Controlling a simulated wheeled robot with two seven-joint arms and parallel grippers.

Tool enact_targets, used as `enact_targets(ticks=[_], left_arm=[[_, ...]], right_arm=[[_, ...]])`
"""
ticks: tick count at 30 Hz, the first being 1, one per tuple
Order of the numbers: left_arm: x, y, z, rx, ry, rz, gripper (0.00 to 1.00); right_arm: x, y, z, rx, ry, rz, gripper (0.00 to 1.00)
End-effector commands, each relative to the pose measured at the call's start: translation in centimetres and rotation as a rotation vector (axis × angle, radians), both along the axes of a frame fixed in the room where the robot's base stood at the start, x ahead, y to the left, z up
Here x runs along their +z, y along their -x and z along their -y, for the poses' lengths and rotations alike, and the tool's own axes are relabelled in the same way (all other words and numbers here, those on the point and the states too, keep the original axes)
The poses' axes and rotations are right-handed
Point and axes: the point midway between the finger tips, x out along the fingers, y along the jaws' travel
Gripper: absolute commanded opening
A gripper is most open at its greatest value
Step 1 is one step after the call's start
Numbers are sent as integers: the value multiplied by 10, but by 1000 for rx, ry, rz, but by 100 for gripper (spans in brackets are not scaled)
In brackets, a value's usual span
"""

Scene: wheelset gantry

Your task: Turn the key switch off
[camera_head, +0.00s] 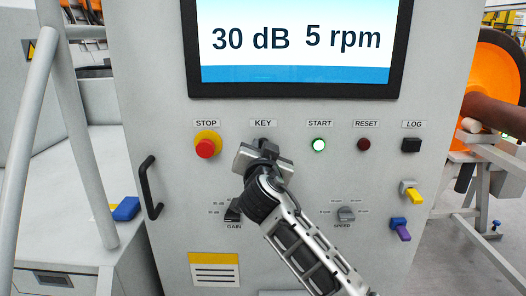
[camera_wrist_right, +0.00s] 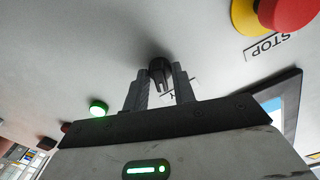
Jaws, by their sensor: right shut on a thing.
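The key switch is a dark knob on the grey panel, under the KEY label (camera_head: 263,123). In the head view my right gripper (camera_head: 266,148) covers most of it. In the right wrist view the key switch (camera_wrist_right: 160,70) sits between the two fingertips of my right gripper (camera_wrist_right: 159,86), which is shut on it. Its exact turn angle is hard to tell. The START lamp (camera_head: 319,145) is lit green. The screen (camera_head: 293,40) reads 30 dB and 5 rpm. My left gripper is not in view.
The red STOP button (camera_head: 205,148) is left of the key; the dark red RESET (camera_head: 363,145) and black LOG (camera_head: 411,145) buttons are to the right. The GAIN knob (camera_head: 234,210) and SPEED knob (camera_head: 346,214) sit below. A black handle (camera_head: 149,187) is at the panel's left.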

Motion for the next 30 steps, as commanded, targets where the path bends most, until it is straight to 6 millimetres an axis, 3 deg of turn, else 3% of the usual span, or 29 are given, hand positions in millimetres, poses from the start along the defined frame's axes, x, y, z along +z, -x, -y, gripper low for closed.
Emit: enact_targets(ticks=[21, 30], left_arm=[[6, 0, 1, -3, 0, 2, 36], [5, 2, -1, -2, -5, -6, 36]], right_arm=[[0, 0, 0, -1, 641, -3, 3], [0, 0, 0, 0, 835, -2, 3]])
